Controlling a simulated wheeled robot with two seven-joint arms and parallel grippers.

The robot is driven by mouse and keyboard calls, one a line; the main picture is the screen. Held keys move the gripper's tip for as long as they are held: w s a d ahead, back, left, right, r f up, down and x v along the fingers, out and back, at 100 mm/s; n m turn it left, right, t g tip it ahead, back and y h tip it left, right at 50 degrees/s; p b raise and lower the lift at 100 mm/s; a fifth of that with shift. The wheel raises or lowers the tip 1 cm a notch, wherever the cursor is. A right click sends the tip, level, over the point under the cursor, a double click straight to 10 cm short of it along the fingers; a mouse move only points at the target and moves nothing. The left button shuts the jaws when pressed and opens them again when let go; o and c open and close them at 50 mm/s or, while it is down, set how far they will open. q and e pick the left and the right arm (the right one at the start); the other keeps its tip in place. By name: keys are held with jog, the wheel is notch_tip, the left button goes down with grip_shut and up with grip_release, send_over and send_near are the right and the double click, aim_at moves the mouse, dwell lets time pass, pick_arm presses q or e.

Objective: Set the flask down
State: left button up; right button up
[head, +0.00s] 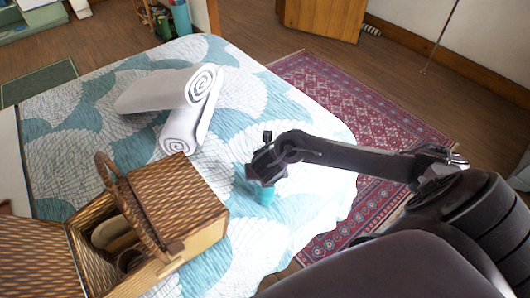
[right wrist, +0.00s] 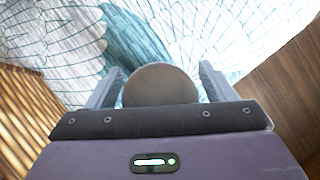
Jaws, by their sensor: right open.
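The flask (head: 265,194) shows as a teal body low under my right gripper (head: 266,172), against the quilt of the bed (head: 300,215). It seems to stand upright on the quilt, though the gripper hides its upper part in the head view. In the right wrist view its round, grey-brown top (right wrist: 160,85) sits between the two fingers of my right gripper (right wrist: 162,82). The fingers are open, one on each side of it, with narrow gaps. My left gripper is not in view.
An open wicker basket (head: 180,205) with things inside stands left of the flask. Two rolled white towels (head: 185,105) lie farther back on the bed. The bed's right edge is close, with a red patterned rug (head: 360,100) on the floor beyond.

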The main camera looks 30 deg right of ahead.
jog(key=p+v, duration=0.6)
jog(key=v, duration=0.6)
jog(key=shift+p, duration=0.35)
